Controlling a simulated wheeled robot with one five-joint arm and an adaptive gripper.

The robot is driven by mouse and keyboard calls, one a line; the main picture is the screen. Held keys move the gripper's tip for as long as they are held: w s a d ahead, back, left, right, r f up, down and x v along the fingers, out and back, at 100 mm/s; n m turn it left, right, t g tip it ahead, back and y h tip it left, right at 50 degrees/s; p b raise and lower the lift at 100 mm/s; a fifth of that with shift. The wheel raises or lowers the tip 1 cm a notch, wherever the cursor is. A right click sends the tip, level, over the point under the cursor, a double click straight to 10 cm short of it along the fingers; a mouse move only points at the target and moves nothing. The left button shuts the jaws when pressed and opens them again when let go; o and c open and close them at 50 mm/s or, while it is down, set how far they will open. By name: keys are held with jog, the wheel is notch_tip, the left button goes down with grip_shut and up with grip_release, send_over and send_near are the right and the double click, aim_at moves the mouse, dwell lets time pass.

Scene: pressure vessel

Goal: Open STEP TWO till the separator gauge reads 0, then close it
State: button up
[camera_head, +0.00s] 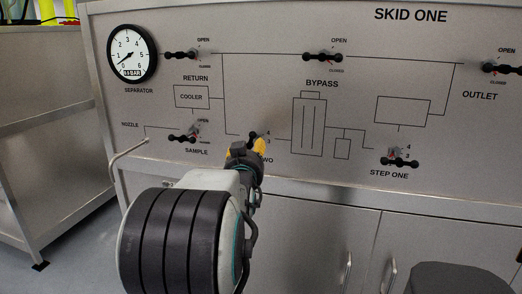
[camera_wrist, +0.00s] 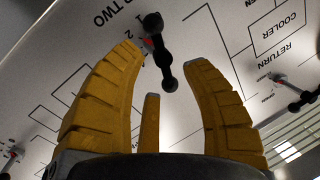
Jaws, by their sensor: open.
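The STEP TWO valve handle (camera_wrist: 162,58) is a black bar with rounded ends, in the upper middle of the wrist view. It lies between and just beyond the yellow fingers of my gripper (camera_wrist: 168,62), which is open. No finger clearly touches it. The separator gauge (camera_head: 132,54) is a round white dial at the panel's upper left. Its thin needle points lower left, seemingly between 0 and 1.
Other black handles sit on the panel: RETURN (camera_head: 181,55), SAMPLE (camera_head: 183,139), BYPASS (camera_head: 323,56), OUTLET (camera_head: 500,68) and STEP ONE (camera_head: 399,162). A bent nozzle pipe (camera_head: 128,147) sticks out at left. A metal ledge (camera_head: 330,199) runs below the panel.

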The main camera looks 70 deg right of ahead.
aim_at(252, 144)
jog(key=shift+s+d, duration=0.1)
jog(key=shift+d, duration=0.35)
jog(key=shift+p+x, duration=0.65)
jog(key=shift+x, duration=2.5)
jog(key=shift+c, duration=0.3)
jog(key=c, duration=0.8)
jog(key=shift+r, duration=0.1)
